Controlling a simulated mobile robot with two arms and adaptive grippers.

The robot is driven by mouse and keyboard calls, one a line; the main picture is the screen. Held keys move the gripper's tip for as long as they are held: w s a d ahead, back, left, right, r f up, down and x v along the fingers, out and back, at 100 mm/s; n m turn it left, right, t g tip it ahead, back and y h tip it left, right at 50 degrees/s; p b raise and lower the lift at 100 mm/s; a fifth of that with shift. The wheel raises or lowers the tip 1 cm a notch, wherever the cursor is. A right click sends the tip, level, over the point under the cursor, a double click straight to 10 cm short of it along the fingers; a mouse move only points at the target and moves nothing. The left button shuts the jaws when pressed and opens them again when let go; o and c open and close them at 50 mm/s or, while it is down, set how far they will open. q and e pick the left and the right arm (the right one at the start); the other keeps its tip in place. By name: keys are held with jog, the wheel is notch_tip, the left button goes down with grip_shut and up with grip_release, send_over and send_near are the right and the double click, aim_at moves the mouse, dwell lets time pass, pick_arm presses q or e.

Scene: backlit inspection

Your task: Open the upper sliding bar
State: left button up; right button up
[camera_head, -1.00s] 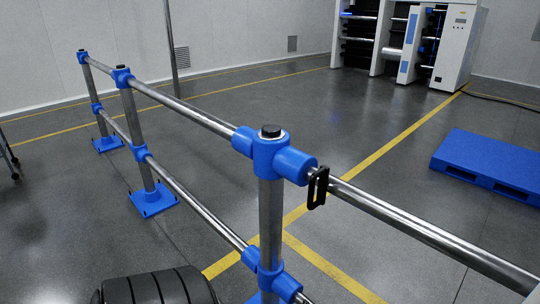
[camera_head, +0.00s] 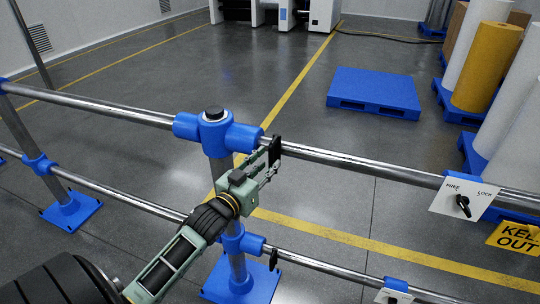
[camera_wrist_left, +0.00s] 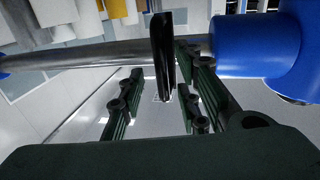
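The upper sliding bar (camera_head: 350,162) is a shiny metal rail running right from the blue joint (camera_head: 217,131) on the post. Its black handle (camera_head: 276,149) stands close to this joint. My left gripper (camera_head: 268,165) is at the handle. In the left wrist view, the black handle (camera_wrist_left: 162,50) stands upright between the two spread fingers of my left gripper (camera_wrist_left: 160,103), nearer the right one. The gripper is open, with a clear gap on the left side. The bar (camera_wrist_left: 110,55) runs behind the handle. My right gripper is not in view.
A white FREE/LOCK plate with a black knob (camera_head: 463,206) is on the right end of the rail. A lower rail (camera_head: 330,268) with a second black handle (camera_head: 274,257) runs below. A yellow KEEP OUT sign (camera_head: 517,238) hangs right. A blue pallet (camera_head: 373,92) lies beyond.

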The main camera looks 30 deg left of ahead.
aim_at(270, 159)
pick_arm(q)
jog(key=w, duration=0.2)
jog(key=shift+w+a+r+p, duration=0.15)
jog(key=shift+w+a+p, duration=0.05)
jog(key=shift+w+p, duration=0.15)
jog(key=shift+w+d, duration=0.1)
jog(key=shift+w, duration=0.2)
grip_shut()
